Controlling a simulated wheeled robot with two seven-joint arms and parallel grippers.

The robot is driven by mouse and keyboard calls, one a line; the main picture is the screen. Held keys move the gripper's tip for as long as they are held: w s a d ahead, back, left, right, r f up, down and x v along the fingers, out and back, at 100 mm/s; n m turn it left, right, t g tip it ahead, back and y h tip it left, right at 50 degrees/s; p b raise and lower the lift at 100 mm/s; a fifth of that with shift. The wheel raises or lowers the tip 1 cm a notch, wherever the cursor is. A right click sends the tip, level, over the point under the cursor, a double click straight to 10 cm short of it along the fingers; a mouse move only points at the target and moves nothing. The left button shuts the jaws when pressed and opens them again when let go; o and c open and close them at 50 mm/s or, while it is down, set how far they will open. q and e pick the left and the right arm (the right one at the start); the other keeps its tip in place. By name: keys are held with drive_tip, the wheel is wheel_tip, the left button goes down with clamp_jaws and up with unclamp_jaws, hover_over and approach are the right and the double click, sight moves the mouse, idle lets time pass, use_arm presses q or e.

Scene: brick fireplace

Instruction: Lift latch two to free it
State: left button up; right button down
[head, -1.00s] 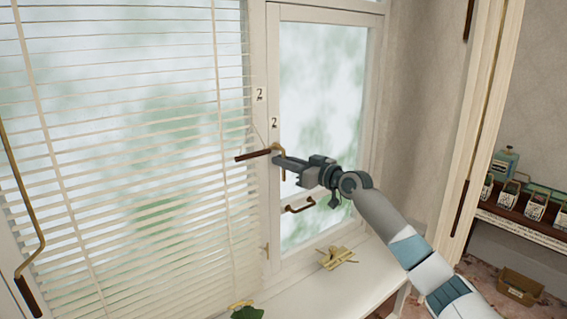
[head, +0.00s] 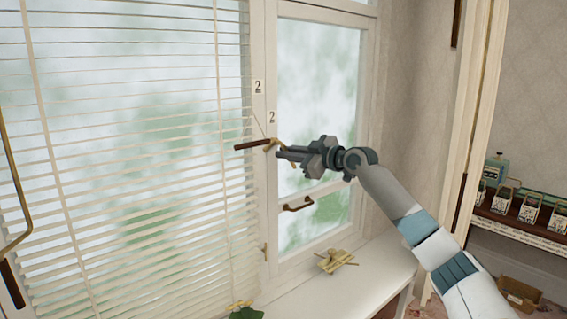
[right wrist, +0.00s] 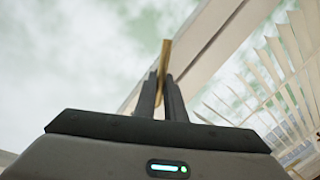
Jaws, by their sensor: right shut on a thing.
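The latch marked 2 has a dark brown grip (head: 252,145) pointing left and a brass part (head: 271,143) on the window frame. Its thin brass arm bends down to the right at my right gripper (head: 279,154). My right gripper comes from the right and is shut on this brass arm. In the right wrist view the brass bar (right wrist: 166,52) stands between the two dark fingers (right wrist: 162,98), which are close together. The fingers hide part of the bar. My left gripper is not in view.
Slatted blinds (head: 130,150) hang just left of the latch. A brass object (head: 336,260) lies on the white sill (head: 350,285). A shelf with small boxes (head: 528,210) is at far right.

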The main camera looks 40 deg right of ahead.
drive_tip(key=n, duration=0.2)
drive_tip(key=shift+d+r+n+h, duration=0.3)
drive_tip(key=shift+d+r, duration=0.05)
drive_tip(key=shift+r, duration=0.05)
drive_tip(key=shift+d+r+n+g+h+p, duration=0.2)
drive_tip(key=shift+n+p, duration=0.15)
drive_tip(key=shift+n, duration=0.2)
drive_tip(key=shift+d+r+n+g+h+p, duration=0.1)
drive_tip(key=shift+r+n+p, duration=0.1)
drive_tip(key=shift+n+p, duration=0.25)
drive_tip(key=n+p, duration=0.1)
drive_tip(key=r+n+p, duration=0.1)
drive_tip(key=n, duration=0.1)
drive_tip(key=shift+d+n+h, duration=0.2)
drive_tip(key=shift+n+h, duration=0.1)
drive_tip(key=shift+h, duration=0.1)
drive_tip(key=shift+r+n+h+p, duration=0.15)
drive_tip(key=shift+n+h+p, duration=0.15)
drive_tip(key=shift+n+p, duration=0.45)
drive_tip(key=c, duration=1.8)
unclamp_jaws()
drive_tip(key=shift+c, duration=0.2)
